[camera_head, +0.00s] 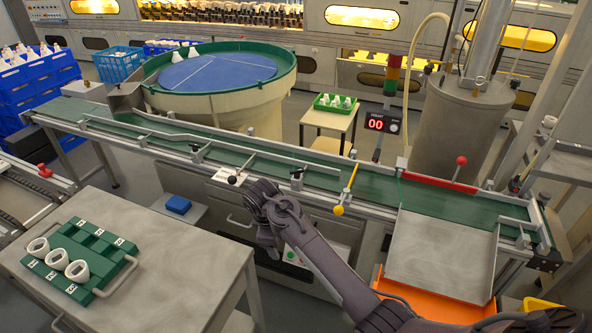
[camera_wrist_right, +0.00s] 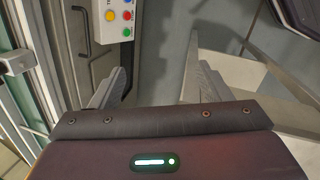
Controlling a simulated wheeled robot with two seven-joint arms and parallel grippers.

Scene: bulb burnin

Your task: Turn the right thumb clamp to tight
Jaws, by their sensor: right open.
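The conveyor (camera_head: 330,183) has a guide rail held by several small dark-knobbed clamps. One black-knobbed clamp (camera_head: 297,174) is on the near rail, up and right of my right gripper, and looks like the right thumb clamp. Another clamp (camera_head: 196,150) is farther left. At this size I cannot tell how tight either is. My right gripper (camera_head: 262,212) is in front of the conveyor's near side, apart from the clamps. In the right wrist view its two fingers (camera_wrist_right: 155,88) are spread with nothing between them. No clamp shows clearly there. My left gripper is not in view.
A box with coloured buttons (camera_wrist_right: 113,16) is ahead in the wrist view. A steel table (camera_head: 180,250) with a green fixture is at left.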

